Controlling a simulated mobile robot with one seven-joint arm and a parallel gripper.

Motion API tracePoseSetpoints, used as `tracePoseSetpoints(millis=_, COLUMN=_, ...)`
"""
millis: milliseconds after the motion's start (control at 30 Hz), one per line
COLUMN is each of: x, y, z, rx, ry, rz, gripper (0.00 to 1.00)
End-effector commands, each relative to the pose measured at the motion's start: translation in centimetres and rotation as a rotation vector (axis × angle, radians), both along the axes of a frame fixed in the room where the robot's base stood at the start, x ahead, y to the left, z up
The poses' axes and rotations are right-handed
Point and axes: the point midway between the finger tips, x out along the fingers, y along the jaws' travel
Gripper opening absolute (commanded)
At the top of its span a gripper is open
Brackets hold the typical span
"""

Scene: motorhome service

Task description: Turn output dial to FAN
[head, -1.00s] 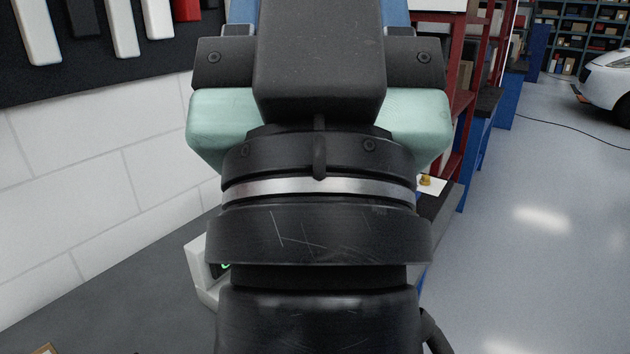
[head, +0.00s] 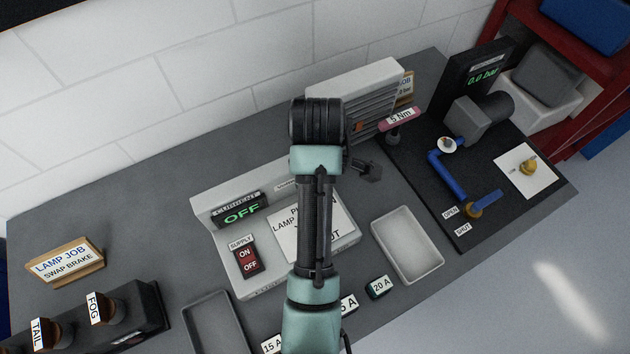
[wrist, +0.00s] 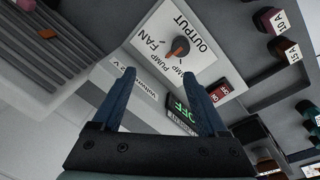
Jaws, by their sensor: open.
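The output dial (wrist: 179,47) is a dark round knob with an orange pointer mark on a white plate lettered OUTPUT, FAN and PUMP, with a third label partly hidden. The mark seems to point down-left in the wrist view, roughly towards PUMP; it is too small to be sure. My gripper (wrist: 160,74) is open and empty, its two dark fingers below the dial and apart from it. In the head view my arm hides the dial; the plate (head: 336,226) shows beside the arm on the white supply panel (head: 212,205).
The panel carries a green OFF display (head: 241,213) and a red supply switch (head: 247,261). A slatted white unit (head: 374,84) stands behind. An empty white tray (head: 407,245), fuse blocks (head: 379,287) and a black board with a blue-handled valve (head: 485,202) lie right.

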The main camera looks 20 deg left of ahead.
Motion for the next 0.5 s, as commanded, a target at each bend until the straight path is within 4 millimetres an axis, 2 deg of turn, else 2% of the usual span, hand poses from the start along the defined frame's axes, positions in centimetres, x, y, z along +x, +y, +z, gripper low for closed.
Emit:
tracePoseSetpoints(millis=33, x=-1.3, y=-0.1, z=0.0, rx=-0.025, ry=0.057, rz=0.041, gripper=0.76)
tracePoseSetpoints(millis=133, x=-2.6, y=-0.3, z=-0.9, rx=-0.048, ry=0.117, rz=0.088, gripper=0.76)
tracePoseSetpoints(millis=500, x=-3.0, y=-0.3, z=-5.2, rx=-0.055, ry=0.133, rz=0.095, gripper=0.76)
